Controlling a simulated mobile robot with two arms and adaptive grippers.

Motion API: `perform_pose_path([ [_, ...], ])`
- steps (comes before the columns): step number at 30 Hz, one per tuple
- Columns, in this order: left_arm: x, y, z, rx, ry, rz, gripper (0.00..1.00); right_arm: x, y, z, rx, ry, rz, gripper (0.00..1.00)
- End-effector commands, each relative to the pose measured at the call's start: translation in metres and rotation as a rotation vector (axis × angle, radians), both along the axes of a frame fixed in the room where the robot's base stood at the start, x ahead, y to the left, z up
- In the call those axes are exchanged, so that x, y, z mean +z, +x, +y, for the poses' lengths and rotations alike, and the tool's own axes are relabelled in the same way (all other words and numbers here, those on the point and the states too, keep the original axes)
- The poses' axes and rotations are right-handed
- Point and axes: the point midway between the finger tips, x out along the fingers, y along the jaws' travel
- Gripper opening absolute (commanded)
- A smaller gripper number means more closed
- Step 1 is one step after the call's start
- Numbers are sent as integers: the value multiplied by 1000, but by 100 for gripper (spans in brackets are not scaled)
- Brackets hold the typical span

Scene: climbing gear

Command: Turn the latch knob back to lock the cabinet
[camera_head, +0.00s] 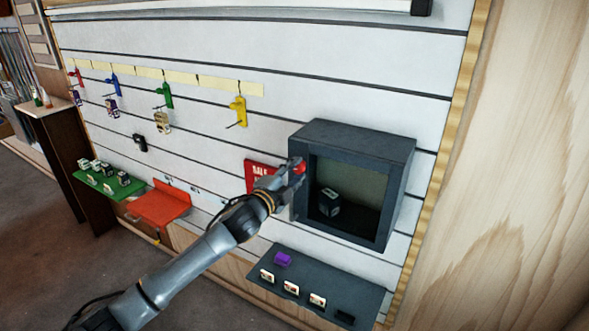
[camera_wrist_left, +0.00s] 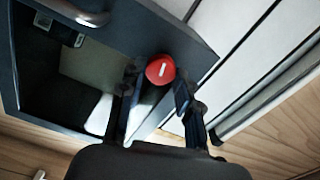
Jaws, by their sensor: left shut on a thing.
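The dark grey cabinet (camera_head: 365,142) is mounted on the slatted wall at the right, with its inside visible through the front. A small dark box (camera_head: 329,203) stands inside it. The red latch knob (camera_head: 299,167) is on the left part of the cabinet front. My left gripper (camera_head: 289,174) is at the knob, shut on it. In the left wrist view the knob (camera_wrist_left: 160,69) shows a white mark and sits between the fingers of the gripper (camera_wrist_left: 157,92). My right gripper is in neither view.
A dark shelf (camera_head: 330,282) with a purple item (camera_head: 283,259) and several small cards is below the cabinet. A red sign (camera_head: 258,172) is behind my left gripper. Colored hooks, including a yellow one (camera_head: 238,110), and red (camera_head: 160,207) and green (camera_head: 105,187) shelves are farther left.

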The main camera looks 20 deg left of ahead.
Motion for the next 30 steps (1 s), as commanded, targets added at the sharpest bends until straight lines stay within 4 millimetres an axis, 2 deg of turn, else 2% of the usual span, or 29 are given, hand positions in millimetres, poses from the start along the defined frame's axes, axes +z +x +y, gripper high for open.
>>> perform_pose_path([
  [12, 0, 0, 0, 0, 215, -41, 1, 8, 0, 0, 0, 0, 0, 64],
  [30, -1, 0, 0, 0, 257, -47, 1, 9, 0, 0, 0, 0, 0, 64],
])
